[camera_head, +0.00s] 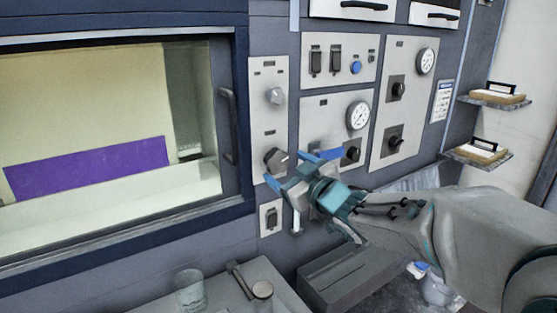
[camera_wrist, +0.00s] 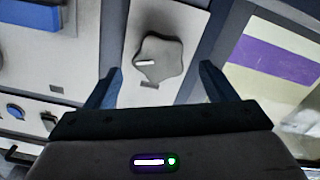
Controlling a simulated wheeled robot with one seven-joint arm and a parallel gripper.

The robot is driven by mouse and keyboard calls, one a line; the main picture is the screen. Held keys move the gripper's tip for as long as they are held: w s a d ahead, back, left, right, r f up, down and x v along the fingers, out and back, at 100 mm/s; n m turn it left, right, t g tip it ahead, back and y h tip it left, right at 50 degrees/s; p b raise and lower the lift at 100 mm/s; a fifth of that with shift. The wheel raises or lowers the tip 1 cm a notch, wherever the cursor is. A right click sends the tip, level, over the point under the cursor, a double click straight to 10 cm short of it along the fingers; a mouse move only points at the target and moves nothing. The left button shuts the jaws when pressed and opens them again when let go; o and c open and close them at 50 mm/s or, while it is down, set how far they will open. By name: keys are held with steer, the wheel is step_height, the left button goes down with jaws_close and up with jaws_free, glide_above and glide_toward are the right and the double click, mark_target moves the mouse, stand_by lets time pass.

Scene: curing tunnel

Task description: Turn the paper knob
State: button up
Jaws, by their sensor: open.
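A lobed grey knob (camera_head: 275,160) with a white pointer mark sits low on the narrow light panel right of the window. In the wrist view this knob (camera_wrist: 165,55) appears ahead of and between my fingers. My gripper (camera_head: 285,168) is open and empty in front of it. Its two blue fingers also show in the wrist view (camera_wrist: 160,70), with no visible contact on the knob. The labels are too small to read, so I cannot tell which knob is named for paper.
A window with a dark handle (camera_head: 228,125) lies to the left. Panels with switches, a gauge (camera_head: 358,115) and black knobs (camera_head: 397,90) are to the right. A small switch plate (camera_head: 271,217) is below. A glass (camera_head: 190,290) stands on the grey ledge.

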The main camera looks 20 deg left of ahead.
mark_target(279, 162)
steer(key=shift+p+x, duration=0.35)
steer(key=shift+x, duration=1.95)
steer(key=c, duration=1)
